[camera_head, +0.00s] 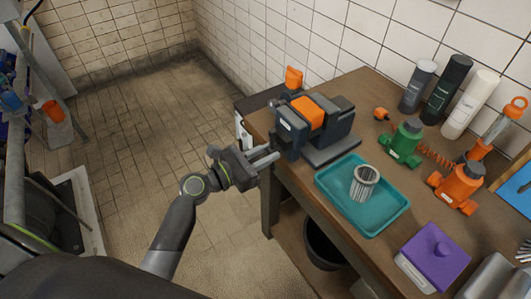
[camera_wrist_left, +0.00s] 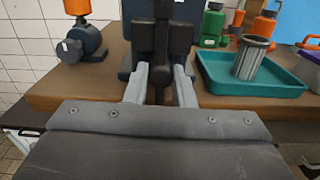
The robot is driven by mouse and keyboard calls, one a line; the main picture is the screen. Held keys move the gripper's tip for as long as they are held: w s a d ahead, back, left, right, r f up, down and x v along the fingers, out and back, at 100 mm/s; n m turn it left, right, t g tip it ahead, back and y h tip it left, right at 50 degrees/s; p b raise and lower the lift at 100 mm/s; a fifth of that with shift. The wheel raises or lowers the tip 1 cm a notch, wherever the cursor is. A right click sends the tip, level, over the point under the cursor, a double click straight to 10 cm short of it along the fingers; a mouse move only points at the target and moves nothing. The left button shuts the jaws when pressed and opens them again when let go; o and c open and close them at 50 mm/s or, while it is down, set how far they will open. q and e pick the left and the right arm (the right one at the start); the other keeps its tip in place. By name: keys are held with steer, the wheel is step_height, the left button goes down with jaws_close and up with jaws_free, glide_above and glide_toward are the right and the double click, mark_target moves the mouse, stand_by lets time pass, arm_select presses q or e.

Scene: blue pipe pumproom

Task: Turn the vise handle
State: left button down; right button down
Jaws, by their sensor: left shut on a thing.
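The vise (camera_head: 318,143), dark blue-grey with an orange block on top, stands at the table's near-left edge in the head view. My left gripper (camera_head: 270,153) reaches it from the left, at its front end. In the left wrist view the two pale fingers of my left gripper (camera_wrist_left: 160,74) sit on either side of the dark vise handle (camera_wrist_left: 160,86), shut on it. The handle is mostly hidden by the fingers in the head view. The vise body (camera_wrist_left: 127,48) rises just beyond the fingers. My right gripper is in neither view.
A teal tray (camera_head: 330,195) with a ribbed metal cylinder (camera_head: 363,184) stands close right of the vise. Green (camera_head: 405,140) and orange (camera_head: 460,185) fittings, several bottles and a purple box (camera_head: 433,254) fill the wooden table. The tiled floor left of the table is clear.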

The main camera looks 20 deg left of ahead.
arm_select(q)
steer(key=shift+m, duration=1.6)
steer(key=c, duration=1.2)
jaws_free()
steer(key=b+v, duration=0.6)
steer(key=v, duration=1.1)
steer(key=shift+s, duration=0.25)
steer(key=shift+a, duration=0.15)
